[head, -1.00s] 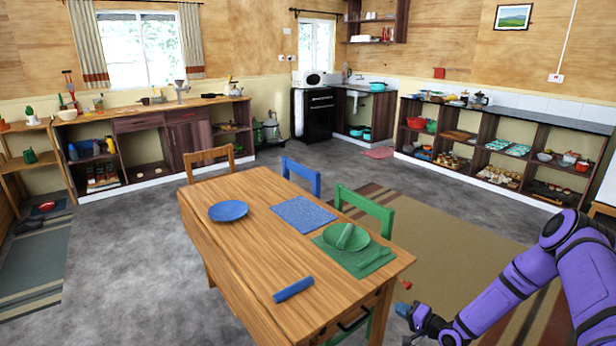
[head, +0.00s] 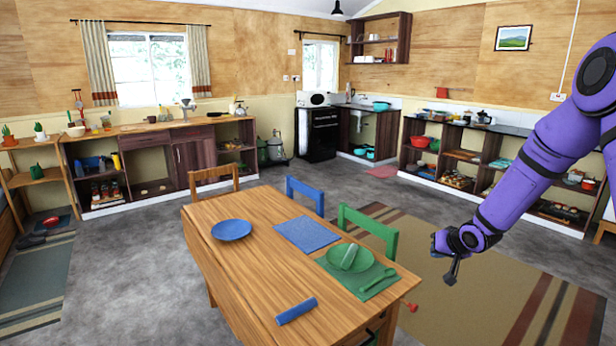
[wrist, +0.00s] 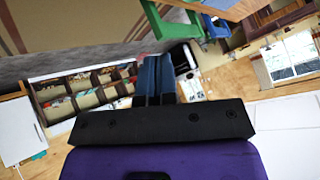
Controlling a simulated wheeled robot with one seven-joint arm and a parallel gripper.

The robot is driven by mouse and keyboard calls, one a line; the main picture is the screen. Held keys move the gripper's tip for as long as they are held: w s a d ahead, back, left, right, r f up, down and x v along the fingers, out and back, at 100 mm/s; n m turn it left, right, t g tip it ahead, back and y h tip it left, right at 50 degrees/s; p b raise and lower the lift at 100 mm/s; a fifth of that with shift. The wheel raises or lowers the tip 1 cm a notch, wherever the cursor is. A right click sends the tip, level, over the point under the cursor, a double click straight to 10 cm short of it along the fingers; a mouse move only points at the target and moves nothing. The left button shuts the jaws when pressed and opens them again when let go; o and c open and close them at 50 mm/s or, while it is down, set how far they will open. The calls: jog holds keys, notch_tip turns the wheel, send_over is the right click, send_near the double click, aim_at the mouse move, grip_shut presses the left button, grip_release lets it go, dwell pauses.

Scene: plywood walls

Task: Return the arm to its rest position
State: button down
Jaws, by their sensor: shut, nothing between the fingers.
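My purple arm comes in from the right of the head view. My gripper (head: 451,272) hangs over the striped rug, just right of the wooden table (head: 262,258) and apart from it. In the wrist view my gripper (wrist: 155,82) shows its two dark fingers side by side, shut with nothing between them.
The table holds a blue plate (head: 231,230), a blue mat (head: 307,235), a rolled blue napkin (head: 297,310) and a green plate (head: 350,257). A green chair (head: 368,230) stands at its far side. Long shelves (head: 463,155) line the right wall.

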jog(key=s+a+r+g+h, duration=0.1)
jog(key=s+r+h, duration=0.1)
jog(key=s+r, duration=0.85)
jog(key=s+a+r+h, duration=0.15)
jog(key=s+r, duration=0.55)
jog(key=r, duration=0.7)
jog(key=s+a+r+g, duration=0.1)
jog(key=s+a+r, duration=0.1)
jog(key=s, duration=1)
jog(key=s+a+r+n+g+y, duration=0.1)
jog(key=s+a+r, duration=0.1)
jog(key=s, duration=1.1)
jog(key=shift+a+r+n, duration=0.15)
jog(key=shift+r+n, duration=0.15)
jog(key=shift+r, duration=0.6)
